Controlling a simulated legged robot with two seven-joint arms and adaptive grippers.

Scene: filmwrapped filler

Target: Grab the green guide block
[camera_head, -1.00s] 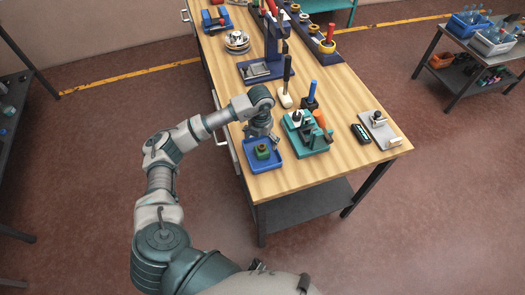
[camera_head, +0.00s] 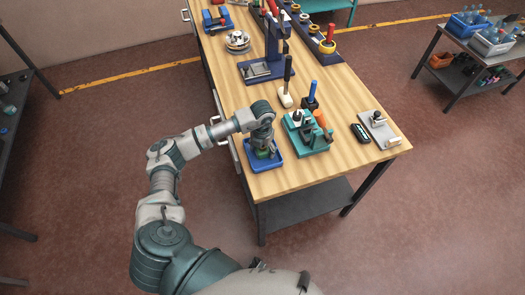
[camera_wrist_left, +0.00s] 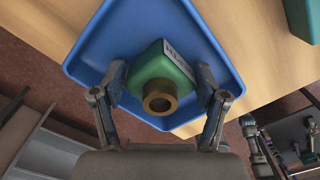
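The green guide block (camera_wrist_left: 172,68) sits in a shallow blue tray (camera_wrist_left: 90,62), with a brass ring (camera_wrist_left: 160,96) on it and a pale lettered label on one side. In the head view the tray (camera_head: 279,165) is at the table's near left corner, and the block is mostly hidden by my gripper. My left gripper (camera_wrist_left: 162,78) is open, pointing down over the tray, with one finger on each side of the block. Narrow gaps seem to remain between the fingers and the block. My right gripper is not in view.
Right of the tray stands a teal fixture (camera_head: 308,138) with several parts on it. Behind are a white-based tool (camera_head: 286,98) and a blue press (camera_head: 274,50). A grey plate (camera_head: 379,130) lies at the right. The wood near the front edge (camera_head: 300,178) is clear.

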